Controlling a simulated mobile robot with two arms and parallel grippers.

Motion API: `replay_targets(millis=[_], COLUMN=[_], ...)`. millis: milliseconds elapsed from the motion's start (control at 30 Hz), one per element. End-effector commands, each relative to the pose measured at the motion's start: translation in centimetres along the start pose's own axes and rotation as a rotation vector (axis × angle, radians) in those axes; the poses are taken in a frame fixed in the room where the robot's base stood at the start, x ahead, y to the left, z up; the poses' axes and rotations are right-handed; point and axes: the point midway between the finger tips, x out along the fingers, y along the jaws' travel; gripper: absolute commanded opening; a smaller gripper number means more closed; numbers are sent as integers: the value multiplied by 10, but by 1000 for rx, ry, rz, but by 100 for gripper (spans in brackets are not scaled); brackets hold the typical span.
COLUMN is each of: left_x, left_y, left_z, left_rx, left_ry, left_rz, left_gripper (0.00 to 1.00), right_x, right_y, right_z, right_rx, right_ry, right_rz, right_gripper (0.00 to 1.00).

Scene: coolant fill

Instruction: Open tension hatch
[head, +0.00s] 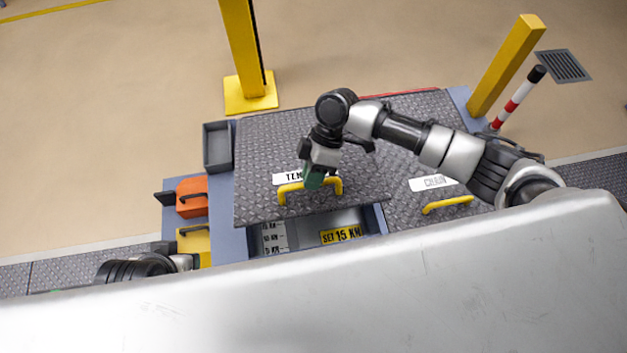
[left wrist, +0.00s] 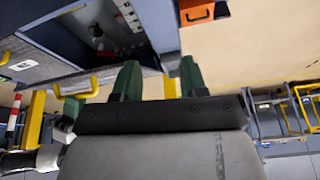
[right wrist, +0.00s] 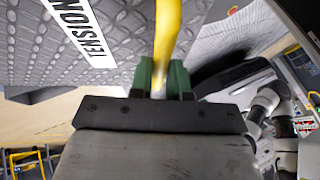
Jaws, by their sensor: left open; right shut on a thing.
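The tension hatch (head: 265,160) is a grey diamond-plate lid with a partly covered white label (head: 287,178). It is raised at its near edge, and a compartment shows beneath it. My right gripper (head: 314,180) is shut on the hatch's yellow handle (head: 284,190). The right wrist view shows the handle (right wrist: 168,30) between the green fingers (right wrist: 166,80). The raised lid (right wrist: 110,25) with its TENSION label fills the upper left there. My left gripper (left wrist: 159,72) is open and empty in the left wrist view, apart from the hatch.
The compartment holds a yellow SET 15 KN sign (head: 341,235) and a scale (head: 274,238). The chain hatch (head: 412,165) lies flat at right with its own yellow handle (head: 447,204). Orange (head: 191,197) and yellow boxes stand at left, beside a grey tray (head: 217,147). Yellow posts (head: 250,60) rise behind.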

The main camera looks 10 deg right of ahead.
Motion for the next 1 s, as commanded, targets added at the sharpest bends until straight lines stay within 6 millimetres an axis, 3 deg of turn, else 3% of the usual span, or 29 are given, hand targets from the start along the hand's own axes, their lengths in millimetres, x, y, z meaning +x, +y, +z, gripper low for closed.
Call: replay_targets(millis=[33, 100, 467, 700, 1000], left_x=[-6, -10, -22, 17, 40], left_y=[-2, -2, -2, -1, 0], left_z=[10, 12, 5, 8, 13], left_rx=[-2, -3, -2, -1, 1], left_ry=[-68, -88, -82, -101, -111], left_rz=[-3, -4, -3, 1, 3], left_gripper=[43, 43, 43, 43, 43], right_x=[-10, -17, -53, -74, -88], right_y=[2, 4, 12, 18, 24], right_z=[-4, -7, -21, -29, -34], right_rx=[-1, -1, 2, 2, 3], right_ry=[3, 3, 4, 4, 3], right_rz=[12, 14, 19, 20, 18], right_gripper=[0, 0, 0, 0, 0])
